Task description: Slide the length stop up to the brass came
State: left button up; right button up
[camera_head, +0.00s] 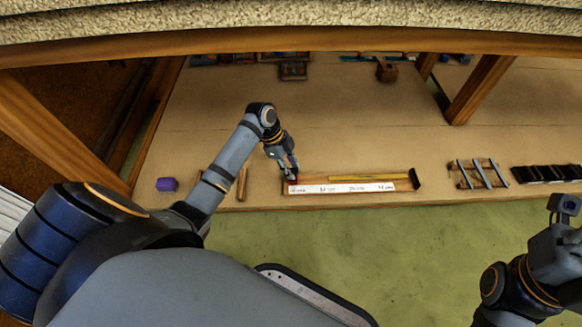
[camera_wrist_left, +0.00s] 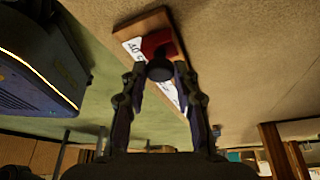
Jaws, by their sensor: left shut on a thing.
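The length stop is a red block with a dark round knob (camera_wrist_left: 160,69); its red body (camera_wrist_left: 157,42) sits at one end of the wooden gauge board in the left wrist view. In the head view the stop is mostly hidden by my left gripper (camera_head: 290,176), at the left end of the white scale strip (camera_head: 340,188). My left gripper is shut on the stop's knob, one finger on each side (camera_wrist_left: 160,85). The brass came (camera_head: 370,177) is a thin yellow bar lying along the board, right of the stop with a gap between. Its right end is near a black end block (camera_head: 415,179).
A purple block (camera_head: 167,184) and wooden-handled tools (camera_head: 242,184) lie left of the board. A small rack (camera_head: 478,174) and a black slotted holder (camera_head: 545,174) stand to the right. A wooden post (camera_head: 480,88) rises behind. My right arm shows at lower right, its fingers out of sight.

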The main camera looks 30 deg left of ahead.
pick_arm(q)
grip_shut()
jog(key=shift+d, duration=0.1)
jog(key=p, duration=0.3)
send_over(326, 179)
jog(key=shift+s+a+r, duration=0.1)
jog(key=shift+s+a, duration=0.1)
jog(key=shift+a, duration=0.15)
jog(key=shift+w+d, duration=0.25)
jog(key=shift+d, duration=0.15)
jog(key=o, duration=1)
grip_release()
jog(key=shift+c, duration=0.2)
